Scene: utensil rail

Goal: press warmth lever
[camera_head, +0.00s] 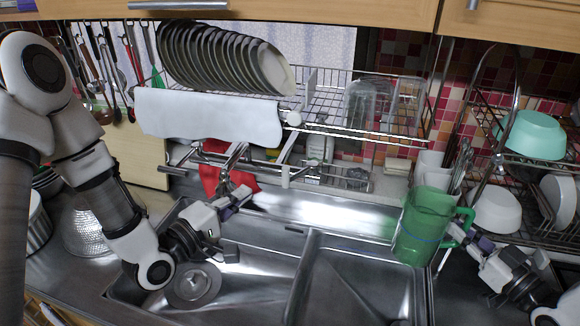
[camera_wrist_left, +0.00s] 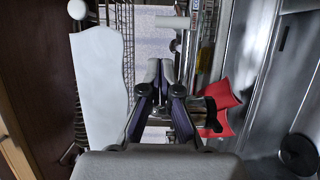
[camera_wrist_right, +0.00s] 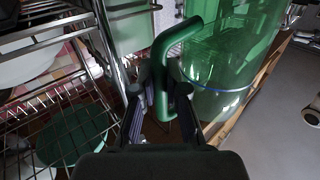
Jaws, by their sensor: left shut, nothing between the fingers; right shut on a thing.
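A chrome faucet (camera_head: 233,158) stands at the back of the sink, with a red cloth beside it; its lever is hard to pick out. In the left wrist view chrome faucet parts (camera_wrist_left: 207,122) show just right of the fingers. My left gripper (camera_head: 243,194) is shut and empty, its tips close in front of the faucet; contact cannot be told. My right gripper (camera_head: 462,232) is shut on the handle of a green translucent pitcher (camera_head: 424,228). The pitcher is upright over the sink's right edge and also shows in the right wrist view (camera_wrist_right: 215,65).
The red cloth (camera_head: 212,178) hangs behind my left gripper. A white towel (camera_head: 208,116) and a plate rack (camera_head: 325,125) are above the faucet. A dish rack (camera_head: 541,180) with bowls stands at the right. The right sink basin (camera_head: 355,285) looks clear.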

